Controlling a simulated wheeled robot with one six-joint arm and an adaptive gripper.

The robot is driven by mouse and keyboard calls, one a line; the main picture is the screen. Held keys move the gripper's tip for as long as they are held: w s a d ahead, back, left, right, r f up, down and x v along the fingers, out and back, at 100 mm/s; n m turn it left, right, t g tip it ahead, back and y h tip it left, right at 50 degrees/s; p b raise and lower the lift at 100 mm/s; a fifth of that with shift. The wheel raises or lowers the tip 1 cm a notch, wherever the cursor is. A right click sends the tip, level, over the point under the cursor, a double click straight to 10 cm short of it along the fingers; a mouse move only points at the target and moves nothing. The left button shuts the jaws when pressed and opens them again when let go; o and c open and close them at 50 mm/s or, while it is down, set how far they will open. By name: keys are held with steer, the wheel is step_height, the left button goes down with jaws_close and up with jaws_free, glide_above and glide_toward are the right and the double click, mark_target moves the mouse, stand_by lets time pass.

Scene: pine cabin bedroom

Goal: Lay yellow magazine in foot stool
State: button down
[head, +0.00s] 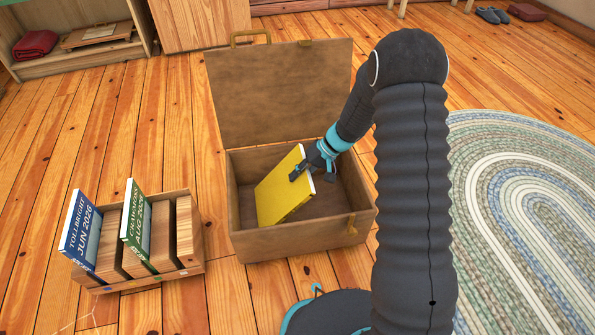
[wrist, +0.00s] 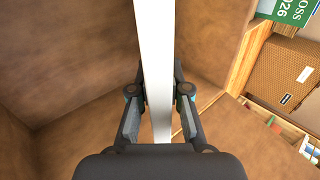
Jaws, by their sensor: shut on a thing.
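The yellow magazine (head: 278,193) is held tilted inside the open foot stool (head: 290,243), a brown box with its lid (head: 280,95) raised at the back. My gripper (head: 304,172) is shut on the magazine's upper right edge. In the wrist view my gripper (wrist: 158,100) has a finger on each side of the magazine's white edge (wrist: 154,50). The stool's brown inner walls (wrist: 70,70) show around it. Whether the magazine's lower edge touches the stool's floor is hidden.
A wooden magazine rack (head: 190,262) stands left of the stool, holding a blue magazine (head: 80,233) and a green magazine (head: 136,222). A braided oval rug (head: 530,210) lies to the right. A low shelf (head: 85,60) with a red folded cloth (head: 36,45) is at the back left.

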steer(key=shift+d+f, duration=0.1)
steer(key=shift+f, duration=0.1)
steer(key=c, duration=1.1)
jaws_free()
steer(key=shift+o, duration=0.2)
steer(key=v, duration=1.2)
